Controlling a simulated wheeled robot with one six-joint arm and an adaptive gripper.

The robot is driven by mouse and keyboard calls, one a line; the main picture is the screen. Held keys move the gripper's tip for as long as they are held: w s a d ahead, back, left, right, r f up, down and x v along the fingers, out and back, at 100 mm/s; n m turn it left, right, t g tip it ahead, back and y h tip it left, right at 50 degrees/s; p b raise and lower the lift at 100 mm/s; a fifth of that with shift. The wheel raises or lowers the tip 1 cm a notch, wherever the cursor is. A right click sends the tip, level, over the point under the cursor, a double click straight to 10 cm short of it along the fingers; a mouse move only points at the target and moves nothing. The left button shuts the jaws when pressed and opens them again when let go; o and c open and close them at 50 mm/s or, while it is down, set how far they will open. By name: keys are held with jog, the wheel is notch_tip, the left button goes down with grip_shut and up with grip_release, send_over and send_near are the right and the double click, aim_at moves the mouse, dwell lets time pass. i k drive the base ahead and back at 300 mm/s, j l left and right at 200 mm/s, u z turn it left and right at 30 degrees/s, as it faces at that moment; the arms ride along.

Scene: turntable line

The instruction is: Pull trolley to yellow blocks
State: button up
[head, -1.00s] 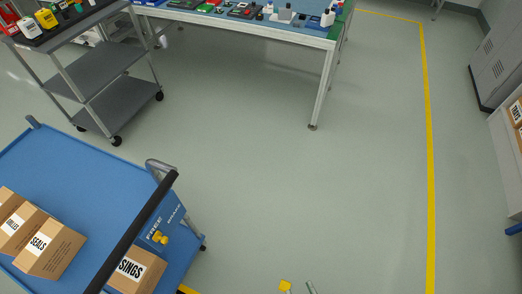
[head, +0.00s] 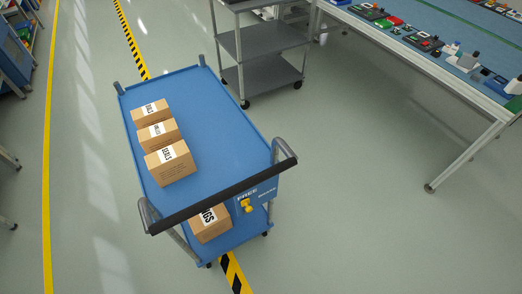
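A blue trolley (head: 211,123) stands in the middle of the head view, its black push handle (head: 222,193) toward me. Several cardboard boxes ride on it: three on the top deck, the nearest being the SEALS box (head: 172,168), and one on the lower deck (head: 211,224). A yellow knob (head: 246,205) sits beside the FREE marking on its near end panel. No separate yellow blocks can be made out. My gripper is not in view.
A grey shelf cart (head: 264,76) stands just behind the trolley, with a blue-topped workbench (head: 440,62) to the right. Yellow-black floor tape (head: 234,272) runs under the trolley. A yellow line (head: 47,170) lies left. Floor at the lower right is clear.

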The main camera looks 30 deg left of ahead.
aim_at(234, 162)
jog(key=u, duration=1.1)
